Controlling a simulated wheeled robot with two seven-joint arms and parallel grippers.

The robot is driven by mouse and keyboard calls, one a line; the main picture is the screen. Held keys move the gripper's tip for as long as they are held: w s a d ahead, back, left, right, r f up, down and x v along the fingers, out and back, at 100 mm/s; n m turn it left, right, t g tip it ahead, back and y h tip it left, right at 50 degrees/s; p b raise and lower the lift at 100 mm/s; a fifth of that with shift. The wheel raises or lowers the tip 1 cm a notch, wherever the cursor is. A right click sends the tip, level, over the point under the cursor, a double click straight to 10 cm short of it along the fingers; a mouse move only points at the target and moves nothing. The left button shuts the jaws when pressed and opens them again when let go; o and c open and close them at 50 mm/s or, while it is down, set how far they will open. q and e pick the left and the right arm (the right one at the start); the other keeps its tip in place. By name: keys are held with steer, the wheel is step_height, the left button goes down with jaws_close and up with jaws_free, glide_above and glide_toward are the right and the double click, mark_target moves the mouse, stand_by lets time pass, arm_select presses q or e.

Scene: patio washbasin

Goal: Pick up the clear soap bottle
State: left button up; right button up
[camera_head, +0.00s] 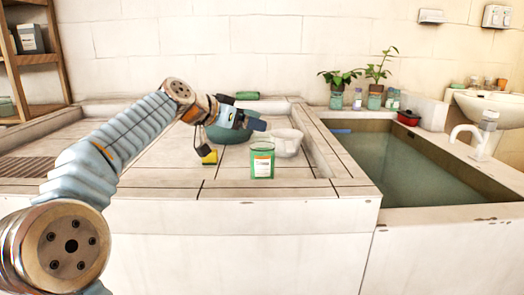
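A clear, squat soap container with green contents and a white-and-orange label (262,161) stands upright near the front edge of the tiled counter. I cannot tell for certain whether it is the clear soap bottle; small bottles also stand at the back by the plants. My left gripper (251,121) hangs above and a little left of this container, apart from it, in front of a teal bowl. Its dark fingertips show, but their gap is unclear. I see nothing held in it. My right gripper is out of view.
The teal bowl (222,132) and a white bowl (287,143) stand behind the container. A yellow sponge (210,158) lies to its left. A green roll-shaped thing (247,96) lies at the back. A water-filled basin (405,165) is at right. The counter's front is mostly clear.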

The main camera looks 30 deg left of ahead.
mark_target(262, 154)
arm_select(q)
steer(key=d+p+x, duration=0.1)
steer(key=p+x, duration=0.1)
steer(key=x, duration=0.4)
steer(key=shift+s+f+p, duration=0.2)
steer(key=shift+f+p, duration=0.1)
steer(key=shift+p, duration=0.1)
steer(key=shift+f, duration=0.1)
jaws_close()
